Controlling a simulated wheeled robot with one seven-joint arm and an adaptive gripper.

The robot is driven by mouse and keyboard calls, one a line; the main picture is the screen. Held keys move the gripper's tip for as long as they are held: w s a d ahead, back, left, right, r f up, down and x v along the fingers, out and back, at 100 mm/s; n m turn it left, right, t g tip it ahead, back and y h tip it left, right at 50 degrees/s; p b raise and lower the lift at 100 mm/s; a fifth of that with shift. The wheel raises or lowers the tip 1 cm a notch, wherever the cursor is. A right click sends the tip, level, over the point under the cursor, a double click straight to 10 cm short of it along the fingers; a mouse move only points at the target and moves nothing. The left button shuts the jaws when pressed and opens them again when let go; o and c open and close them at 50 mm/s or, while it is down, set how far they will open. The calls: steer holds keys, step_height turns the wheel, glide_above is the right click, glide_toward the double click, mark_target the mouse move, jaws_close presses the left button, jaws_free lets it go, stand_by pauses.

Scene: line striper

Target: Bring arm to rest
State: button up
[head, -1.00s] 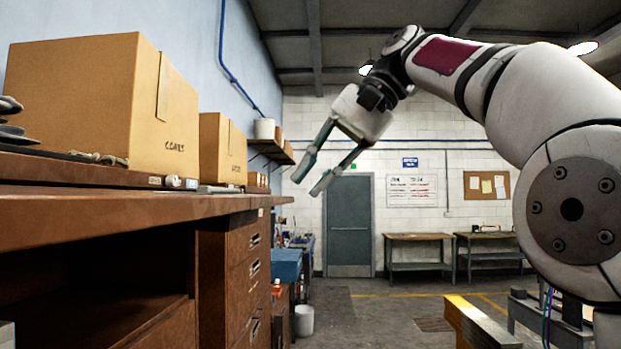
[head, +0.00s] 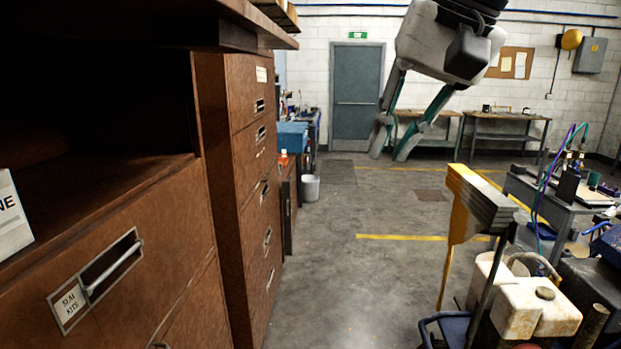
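My gripper (head: 388,146) hangs at the upper middle of the head view, with its two fingers pointing down and slightly left. The fingers are parted and nothing shows between them. The gripper is in the air, right of the brown drawer cabinet (head: 262,180) and apart from it. It overlaps the grey door and the back benches in the picture. Most of my arm is out of view above the frame.
A wooden cabinet with a labelled drawer (head: 110,275) fills the left. At lower right stand a yellow beam (head: 460,215), dirty white jugs (head: 530,305) and a grey cart (head: 560,205). A white bucket (head: 310,188) stands by the cabinets. The middle floor (head: 340,270) is clear.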

steer(key=s+d+f+h, duration=0.1)
steer(key=s+d+f, duration=0.2)
steer(key=f, duration=0.4)
steer(key=s+d+f+n+t+h+b, duration=0.1)
steer(key=s+d+f, duration=0.2)
steer(key=f, duration=0.4)
steer(key=s+d+f+h+b, duration=0.1)
steer(key=s+d+f, duration=0.2)
steer(key=f, duration=0.4)
steer(key=shift+s+n, duration=0.3)
steer(key=shift+n, duration=0.1)
